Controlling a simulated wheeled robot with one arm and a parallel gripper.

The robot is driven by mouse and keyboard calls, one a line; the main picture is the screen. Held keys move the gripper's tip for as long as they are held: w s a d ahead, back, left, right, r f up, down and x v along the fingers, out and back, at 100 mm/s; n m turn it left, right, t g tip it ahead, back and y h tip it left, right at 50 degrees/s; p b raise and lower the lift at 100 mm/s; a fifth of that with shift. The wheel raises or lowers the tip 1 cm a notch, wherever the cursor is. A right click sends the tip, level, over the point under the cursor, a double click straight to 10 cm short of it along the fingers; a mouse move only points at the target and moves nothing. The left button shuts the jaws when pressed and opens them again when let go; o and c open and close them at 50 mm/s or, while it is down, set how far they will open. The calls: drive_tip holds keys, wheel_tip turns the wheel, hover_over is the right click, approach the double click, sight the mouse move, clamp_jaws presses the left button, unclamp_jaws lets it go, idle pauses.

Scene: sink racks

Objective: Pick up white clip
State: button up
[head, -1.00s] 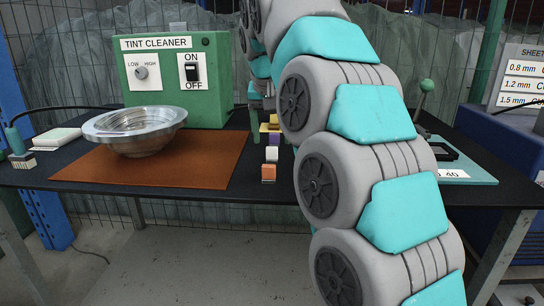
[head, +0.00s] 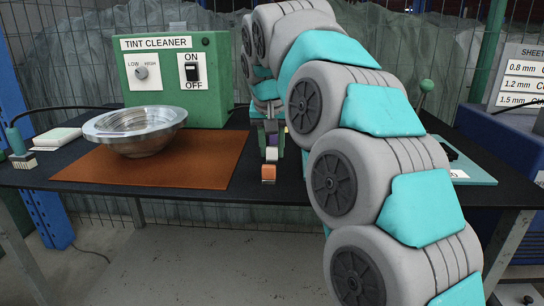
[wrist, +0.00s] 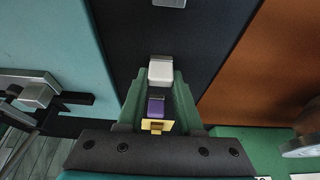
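The white clip (wrist: 160,72) sits on the dark table top, between the tips of my gripper's green fingers in the wrist view. In the head view the white clip (head: 272,154) shows in a row of small clips. My gripper (wrist: 161,76) is open, with one finger on each side of the clip and a narrow gap at the sides. In the head view my gripper (head: 271,149) points down over the row, and its fingers partly hide the clips. I cannot tell the exact height of the fingertips.
A purple clip (wrist: 156,108) and a yellow piece (wrist: 152,126) lie between the fingers, nearer the palm. An orange clip (head: 268,173) stands in front. A metal bowl (head: 135,130) rests on the brown mat (head: 200,165) at left, before the green tint cleaner box (head: 175,80).

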clamp_jaws()
drive_tip(key=shift+r, duration=0.1)
idle(0.3)
